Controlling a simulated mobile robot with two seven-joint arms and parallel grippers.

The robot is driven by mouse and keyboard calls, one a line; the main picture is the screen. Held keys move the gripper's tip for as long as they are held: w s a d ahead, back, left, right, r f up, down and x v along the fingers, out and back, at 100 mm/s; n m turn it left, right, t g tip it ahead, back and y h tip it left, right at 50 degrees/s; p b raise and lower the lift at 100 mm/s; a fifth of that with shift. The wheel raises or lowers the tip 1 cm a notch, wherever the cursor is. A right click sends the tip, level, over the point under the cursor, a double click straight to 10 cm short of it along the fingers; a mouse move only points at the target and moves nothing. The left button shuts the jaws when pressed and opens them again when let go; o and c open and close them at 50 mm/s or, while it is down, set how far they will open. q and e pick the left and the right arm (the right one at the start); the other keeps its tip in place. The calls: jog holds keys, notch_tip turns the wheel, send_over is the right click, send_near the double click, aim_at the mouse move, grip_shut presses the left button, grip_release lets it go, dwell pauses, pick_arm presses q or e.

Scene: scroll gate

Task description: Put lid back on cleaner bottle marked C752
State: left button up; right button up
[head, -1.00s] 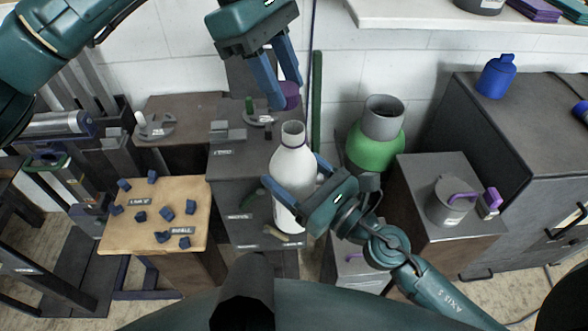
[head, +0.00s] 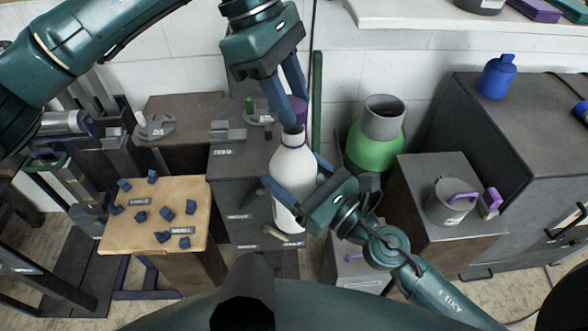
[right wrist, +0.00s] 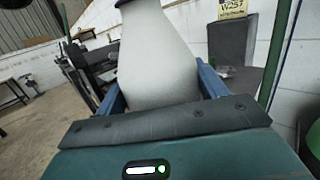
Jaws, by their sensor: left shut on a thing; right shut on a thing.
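In the right wrist view the bottle (right wrist: 155,60) fills the space between the blue fingers.
A green container with a grey top (head: 376,140) stands right of the bottle. A grey mug with a purple handle (head: 448,203) sits on a cabinet farther right. A wooden stool (head: 150,235) with several blue pieces is at the left. A blue bottle (head: 496,77) stands at the back right.

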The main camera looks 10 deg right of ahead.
pick_arm(q)
jog(key=shift+f, duration=0.25)
dwell(0.3)
jog(key=shift+f, duration=0.85)
jog(key=shift+f, duration=0.6)
dwell(0.3)
